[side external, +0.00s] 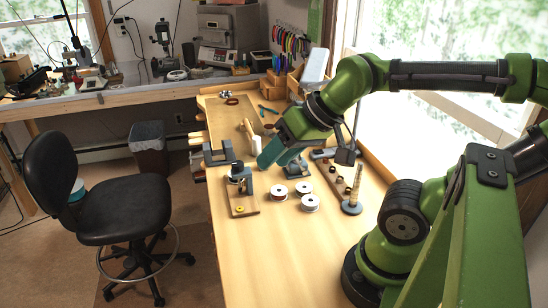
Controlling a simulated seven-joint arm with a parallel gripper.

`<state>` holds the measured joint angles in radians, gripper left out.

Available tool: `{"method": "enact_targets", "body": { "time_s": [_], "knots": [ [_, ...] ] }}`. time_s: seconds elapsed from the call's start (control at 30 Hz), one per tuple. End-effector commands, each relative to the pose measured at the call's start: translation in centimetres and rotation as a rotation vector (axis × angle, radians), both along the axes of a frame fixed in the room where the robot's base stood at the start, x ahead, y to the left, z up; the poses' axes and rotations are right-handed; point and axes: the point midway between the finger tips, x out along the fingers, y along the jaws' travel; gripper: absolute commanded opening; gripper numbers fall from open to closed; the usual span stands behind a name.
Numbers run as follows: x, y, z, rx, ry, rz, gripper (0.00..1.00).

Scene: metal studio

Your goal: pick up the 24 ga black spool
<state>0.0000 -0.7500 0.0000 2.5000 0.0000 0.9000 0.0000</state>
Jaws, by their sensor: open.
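Several small spools stand close together on the wooden bench (255,262). One is at the left (279,194), one at the upper right (303,188) and one at the lower right (310,203). They have pale flanges. Their labels and wire colours are too small to read, so I cannot tell which is the 24 ga black spool. My gripper (264,161) is open, tilted down to the left. In the picture it is above and left of the spools, apart from them. Its fingertips are small and partly unclear.
A small wooden-based device (241,205) stands left of the spools. A cone-shaped ring stand (352,205) is at their right. A grey vise-like tool (218,153) sits at the bench's left edge. The bench's near part is clear. A black chair (120,205) stands beside it.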

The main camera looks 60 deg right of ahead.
Motion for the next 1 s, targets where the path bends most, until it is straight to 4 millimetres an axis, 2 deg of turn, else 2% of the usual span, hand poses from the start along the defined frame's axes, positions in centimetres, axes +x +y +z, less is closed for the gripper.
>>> {"method": "enact_targets", "body": {
  "time_s": [0.07, 0.3, 0.33, 0.6, 0.7, 0.77, 0.87, 1.0],
  "knots": [
    [0.0, 0.0, 0.0, 0.0, 0.0, 0.0, 0.43],
    [0.0, 0.0, 0.0, 0.0, 0.0, 0.0, 0.78],
    [0.0, 0.0, 0.0, 0.0, 0.0, 0.0, 0.8],
    [0.0, -0.1, -0.1, 0.0, 0.004, -0.004, 0.8],
    [0.4, -0.4, -1.1, 0.001, 0.05, -0.019, 0.8],
    [1.3, -0.9, -1.5, 0.001, 0.083, -0.033, 0.8],
    [3.9, -2.1, -1.6, -0.006, 0.151, -0.062, 0.8],
    [8.5, -4.7, -1.8, -0.037, 0.256, -0.074, 0.8]
  ]
}}
